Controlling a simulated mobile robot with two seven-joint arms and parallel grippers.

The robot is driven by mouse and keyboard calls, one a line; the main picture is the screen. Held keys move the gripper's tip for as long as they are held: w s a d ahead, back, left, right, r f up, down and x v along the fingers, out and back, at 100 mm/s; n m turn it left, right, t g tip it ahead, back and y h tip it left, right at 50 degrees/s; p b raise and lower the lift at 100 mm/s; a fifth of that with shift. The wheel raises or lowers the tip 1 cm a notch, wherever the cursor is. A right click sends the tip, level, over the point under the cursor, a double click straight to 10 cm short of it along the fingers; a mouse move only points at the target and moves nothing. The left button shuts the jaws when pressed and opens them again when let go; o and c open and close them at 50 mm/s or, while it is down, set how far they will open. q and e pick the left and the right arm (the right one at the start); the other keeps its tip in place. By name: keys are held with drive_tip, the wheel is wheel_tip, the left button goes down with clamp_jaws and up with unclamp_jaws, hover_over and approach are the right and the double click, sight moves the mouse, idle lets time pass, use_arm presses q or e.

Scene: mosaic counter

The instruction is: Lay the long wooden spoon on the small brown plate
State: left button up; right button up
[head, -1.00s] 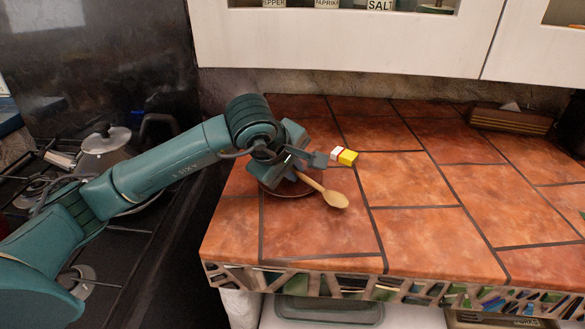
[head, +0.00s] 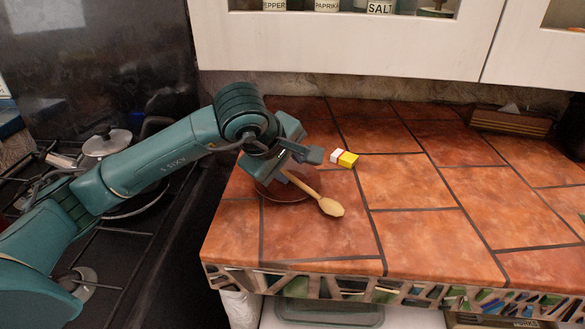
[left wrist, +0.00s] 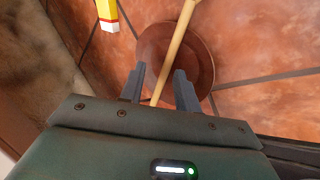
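The long wooden spoon (head: 329,206) lies slantwise across the small brown plate (head: 279,193), with its bowl end past the plate's right front edge. My left gripper (head: 301,166) is over the plate at the handle end. In the left wrist view my left gripper (left wrist: 161,72) is open, and the spoon's handle (left wrist: 174,47) runs between its fingers with gaps on both sides. The plate (left wrist: 204,62) shows beneath the handle there. Part of the handle and the plate's back are hidden by the gripper in the head view. My right gripper is not in view.
A wooden holder (head: 510,121) is at the back right. A stove with a lidded pot (head: 106,144) is at the left. The counter's middle is clear.

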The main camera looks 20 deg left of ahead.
use_arm(q)
drive_tip(key=v, duration=0.9)
